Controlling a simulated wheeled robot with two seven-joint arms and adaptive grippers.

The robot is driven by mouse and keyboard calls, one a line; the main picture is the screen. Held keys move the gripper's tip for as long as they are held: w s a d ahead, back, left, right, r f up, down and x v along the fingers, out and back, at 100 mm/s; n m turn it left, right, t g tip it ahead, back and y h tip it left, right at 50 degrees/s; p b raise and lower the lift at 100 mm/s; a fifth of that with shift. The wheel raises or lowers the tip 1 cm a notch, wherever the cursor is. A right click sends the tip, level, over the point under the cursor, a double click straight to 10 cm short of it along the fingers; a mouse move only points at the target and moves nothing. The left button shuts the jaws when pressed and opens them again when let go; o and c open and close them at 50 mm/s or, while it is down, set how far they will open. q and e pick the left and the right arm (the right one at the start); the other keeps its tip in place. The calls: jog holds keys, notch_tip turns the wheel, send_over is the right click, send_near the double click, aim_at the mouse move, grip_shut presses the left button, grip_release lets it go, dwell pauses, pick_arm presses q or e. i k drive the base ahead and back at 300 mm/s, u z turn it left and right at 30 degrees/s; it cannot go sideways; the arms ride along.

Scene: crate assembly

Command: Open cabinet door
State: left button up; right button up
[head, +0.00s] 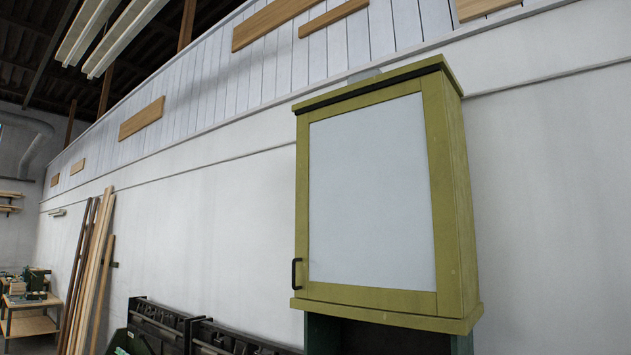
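The wall cabinet (456,200) is olive green with a flat top. Its single door (371,195) has a green frame around a pale panel and appears shut against the cabinet body. A small dark handle (295,274) sits at the lower left of the door frame. The cabinet's inside is hidden behind the door. Neither of my grippers shows in the head view, and nothing touches the handle.
A dark green structure (380,338) stands directly below the cabinet. Dark machinery (165,322) lies low to its left. Long wooden boards (92,270) lean on the white wall, and a workbench (30,322) stands far left.

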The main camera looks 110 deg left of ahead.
aim_at(376, 225)
jog(key=u, duration=3.45)
jog(key=i, duration=0.85)
jog(key=u, duration=0.85)
jog(key=i, duration=0.6)
jog(key=u, duration=0.45)
